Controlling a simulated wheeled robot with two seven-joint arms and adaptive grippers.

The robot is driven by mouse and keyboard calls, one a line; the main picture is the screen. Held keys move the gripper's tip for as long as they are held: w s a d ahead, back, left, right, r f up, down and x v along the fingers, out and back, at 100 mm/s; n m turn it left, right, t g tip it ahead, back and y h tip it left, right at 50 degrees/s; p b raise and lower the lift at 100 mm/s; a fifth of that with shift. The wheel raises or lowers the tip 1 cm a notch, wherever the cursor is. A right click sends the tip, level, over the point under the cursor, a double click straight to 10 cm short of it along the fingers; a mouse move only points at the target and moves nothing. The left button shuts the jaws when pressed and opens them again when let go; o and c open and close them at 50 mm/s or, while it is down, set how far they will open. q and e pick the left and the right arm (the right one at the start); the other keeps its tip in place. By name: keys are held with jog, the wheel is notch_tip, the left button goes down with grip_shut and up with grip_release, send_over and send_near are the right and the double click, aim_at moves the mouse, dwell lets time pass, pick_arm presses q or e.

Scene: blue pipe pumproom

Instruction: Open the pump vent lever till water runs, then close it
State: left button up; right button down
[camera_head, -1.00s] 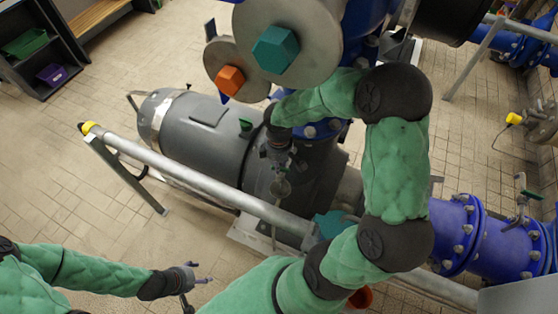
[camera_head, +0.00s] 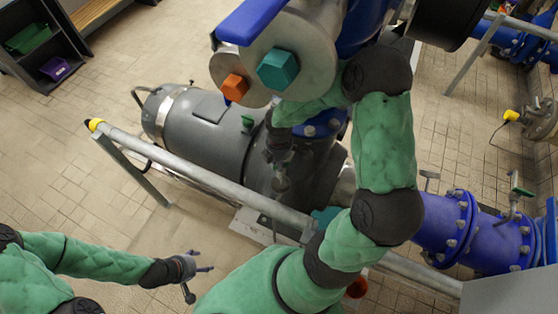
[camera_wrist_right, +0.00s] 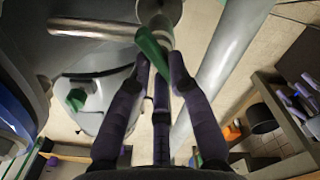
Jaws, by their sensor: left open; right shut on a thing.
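The green vent lever (camera_wrist_right: 153,48) shows in the right wrist view, below a silver round fitting (camera_wrist_right: 160,12). My right gripper (camera_wrist_right: 160,65) is shut on the lever, its dark fingers on both sides of it. In the head view my right gripper (camera_head: 279,160) is small and dark beside the grey pump (camera_head: 205,130), and the lever cannot be made out there. My left gripper (camera_head: 200,262) is open and empty above the floor at the lower left. I can make out no running water in either view.
A grey rail (camera_head: 185,170) with a yellow tip runs diagonally in front of the pump. Large discs with a teal nut (camera_head: 278,70) and an orange nut (camera_head: 235,87) hang above. Blue pipes (camera_head: 440,225) lie right. A red bucket (camera_head: 357,288) is partly hidden.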

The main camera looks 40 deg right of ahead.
jog(key=c, duration=1.1)
grip_release()
jog(key=shift+c, duration=0.2)
jog(key=shift+r, duration=0.15)
jog(key=shift+r, duration=3.6)
